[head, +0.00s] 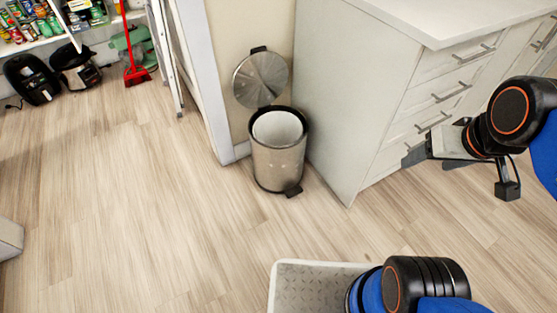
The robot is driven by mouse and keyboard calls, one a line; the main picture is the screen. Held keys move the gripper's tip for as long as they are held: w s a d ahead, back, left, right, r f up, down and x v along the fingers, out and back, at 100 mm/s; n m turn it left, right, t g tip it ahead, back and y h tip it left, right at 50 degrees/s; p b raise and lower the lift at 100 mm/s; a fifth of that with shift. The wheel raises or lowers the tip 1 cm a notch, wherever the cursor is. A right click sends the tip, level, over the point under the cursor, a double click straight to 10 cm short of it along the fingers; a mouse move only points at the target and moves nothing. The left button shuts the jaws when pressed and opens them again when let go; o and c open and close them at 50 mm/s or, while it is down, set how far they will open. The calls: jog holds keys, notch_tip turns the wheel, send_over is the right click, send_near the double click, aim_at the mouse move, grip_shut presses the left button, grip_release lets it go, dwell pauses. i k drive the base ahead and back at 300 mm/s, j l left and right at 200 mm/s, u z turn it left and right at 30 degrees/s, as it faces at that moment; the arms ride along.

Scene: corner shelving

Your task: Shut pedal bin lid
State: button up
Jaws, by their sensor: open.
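The pedal bin (277,165) is a round brushed-metal bin with a black rim and a black base. It stands on the floor between a wall edge and a white cabinet. Its metal lid (260,78) is open, tilted up and back near the wall behind the bin. A pale inner liner shows in the opening. The black pedal (293,191) sticks out low at the front right. My gripper (416,153) is at the right, in front of the cabinet drawers, well apart from the bin and lid. Its fingers look grey, open and empty.
The white cabinet (340,110) with drawers stands close to the bin's right. A wall edge (215,90) borders its left. A red broom (133,60), a dark appliance (32,80) and stocked shelves are at far left. The wooden floor (130,190) is clear at left and front.

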aim_at(259, 80)
jog(key=i+j, duration=0.8)
jog(key=i, duration=0.2)
